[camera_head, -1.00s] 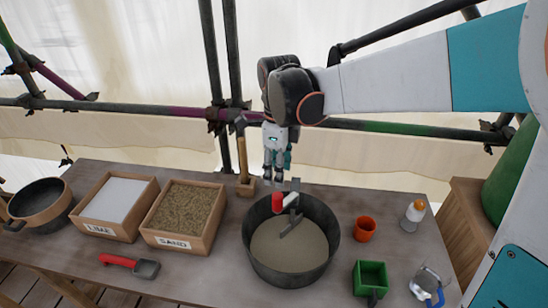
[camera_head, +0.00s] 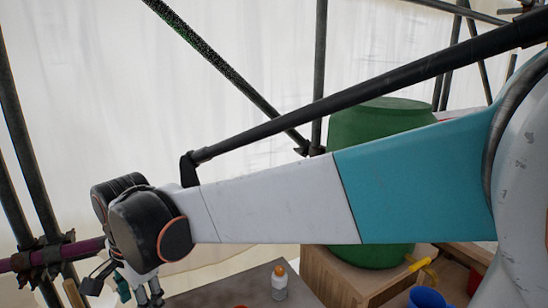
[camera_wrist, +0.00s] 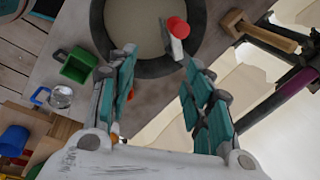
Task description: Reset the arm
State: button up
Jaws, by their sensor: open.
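My gripper (camera_head: 150,292) hangs at the lower left of the head view, with its lower end near the picture's bottom edge. In the wrist view my gripper (camera_wrist: 159,62) has its two teal-padded fingers spread wide apart with nothing between them. Beyond the fingertips is the round dark tub (camera_wrist: 98,30) of pale material, with a red-handled tool (camera_wrist: 177,27) at its rim. The arm stretches across the head view from the right.
The wrist view shows a green box (camera_wrist: 77,66), a clear jug (camera_wrist: 60,97), a blue bucket (camera_wrist: 13,140) and a wooden mallet (camera_wrist: 260,34). The head view shows scaffold poles (camera_head: 320,108), a green barrel (camera_head: 375,125), a wooden crate (camera_head: 340,270) and an orange-capped bottle (camera_head: 279,284).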

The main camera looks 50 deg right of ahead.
jog(key=s+d+n+t, duration=0.4)
jog(key=s+n, duration=0.7)
jog(key=n, duration=0.4)
jog(key=shift+s+d+f+n+t, duration=0.15)
jog(key=shift+s+d+n+t, duration=0.2)
jog(key=shift+d, duration=0.5)
